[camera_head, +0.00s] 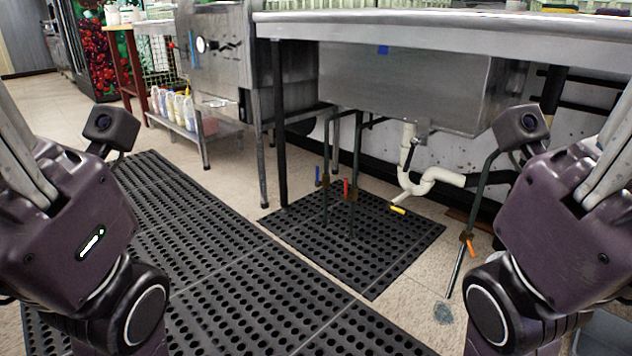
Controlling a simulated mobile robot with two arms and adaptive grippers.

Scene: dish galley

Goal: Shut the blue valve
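The blue valve handle (318,177) is small and stands upright on a dark pipe under the steel sink, in the middle of the head view. A red valve handle (346,189) is just right of it. A yellow handle (398,210) lies near the white drain pipe, and an orange handle (470,246) is on a dark pipe further right. My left gripper (62,225) is at the left edge and my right gripper (570,225) at the right edge, both well apart from the valves. Their fingertips are out of view.
The steel sink basin (400,85) and counter edge (440,30) overhang the valves. Table legs (281,130) stand to their left. Black perforated mats (215,250) cover the floor in front, otherwise clear. A low shelf (195,128) with bottles stands back left.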

